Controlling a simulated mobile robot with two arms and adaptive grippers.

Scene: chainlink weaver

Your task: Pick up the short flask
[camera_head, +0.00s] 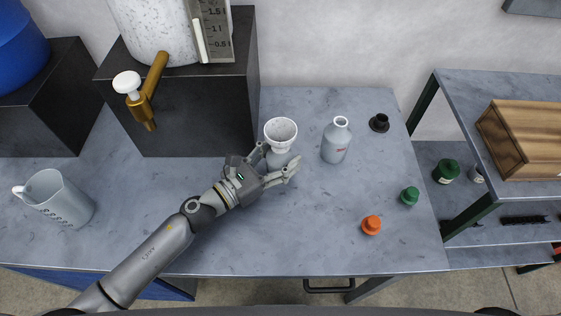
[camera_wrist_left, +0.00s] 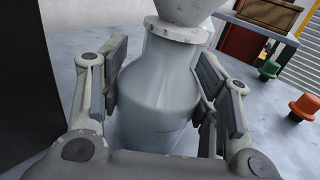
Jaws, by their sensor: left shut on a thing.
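The short grey flask (camera_head: 277,161) is between the fingers of my left gripper (camera_head: 276,160), near the table's middle. In the left wrist view, the flask (camera_wrist_left: 158,88) is upright between both finger pads, and my left gripper (camera_wrist_left: 162,95) is shut on it. A white speckled funnel (camera_head: 281,130) sits on the flask's mouth; its lower part also shows in the left wrist view (camera_wrist_left: 187,12). I cannot tell whether the flask's base touches the table. My right gripper is not in view.
A taller grey bottle (camera_head: 336,141) stands right of the held flask. An orange cap (camera_head: 371,225), a green cap (camera_head: 409,196) and a black cap (camera_head: 379,123) lie further right. A jug (camera_head: 62,200) stands at left. A dark block (camera_head: 190,115) stands behind my arm.

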